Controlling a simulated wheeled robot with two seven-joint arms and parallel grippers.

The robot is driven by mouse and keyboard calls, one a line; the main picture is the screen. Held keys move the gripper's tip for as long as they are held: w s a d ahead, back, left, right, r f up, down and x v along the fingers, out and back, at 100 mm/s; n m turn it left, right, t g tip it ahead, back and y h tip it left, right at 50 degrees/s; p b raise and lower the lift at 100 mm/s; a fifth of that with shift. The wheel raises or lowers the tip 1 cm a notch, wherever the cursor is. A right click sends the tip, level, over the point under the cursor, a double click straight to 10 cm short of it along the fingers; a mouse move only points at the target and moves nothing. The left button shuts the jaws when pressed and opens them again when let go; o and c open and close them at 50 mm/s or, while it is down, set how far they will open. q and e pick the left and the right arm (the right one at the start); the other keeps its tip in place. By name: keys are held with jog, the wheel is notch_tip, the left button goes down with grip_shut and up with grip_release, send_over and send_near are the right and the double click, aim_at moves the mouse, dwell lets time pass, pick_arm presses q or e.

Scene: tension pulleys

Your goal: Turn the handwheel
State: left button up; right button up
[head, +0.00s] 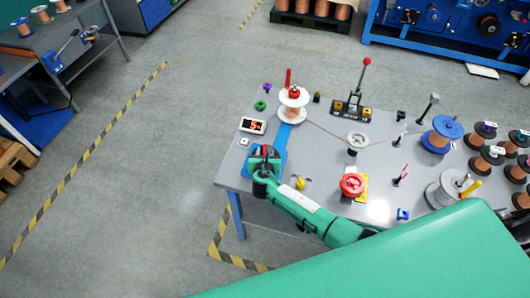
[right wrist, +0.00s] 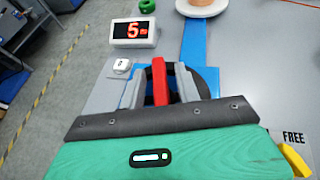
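The handwheel (right wrist: 210,80) shows in the right wrist view as a dark rim, partly hidden behind my fingers, with an upright red grip (right wrist: 160,82). It sits on a blue base (head: 250,164) at the left front of the grey table. My right gripper (head: 264,155) reaches it from the front. In the right wrist view its two grey fingers (right wrist: 160,88) stand close on both sides of the red grip and appear closed on it. A display (head: 253,125) behind the wheel shows a red 5 with small, unreadable characters. My left gripper is out of view.
Behind the wheel, a blue strip leads to a copper spool (head: 293,97) with a red top. A red mushroom button (head: 352,185) and a small yellow part (head: 300,183) are right of the wheel. Several spools crowd the table's right side.

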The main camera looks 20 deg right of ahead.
grip_shut()
jog(key=shift+a+m+g+h+b, duration=0.1)
jog(key=shift+m+g+h+b, duration=0.3)
jog(key=shift+m+h, duration=0.75)
jog(key=shift+m+g+h+b, duration=0.35)
jog(key=shift+m+g+h, duration=0.45)
jog(key=shift+m+h, duration=0.4)
jog(key=shift+o, duration=0.8)
grip_release()
jog(key=b+v, duration=0.2)
jog(key=v, duration=1.1)
jog(key=shift+s+r, duration=0.25)
jog(key=shift+s, duration=0.05)
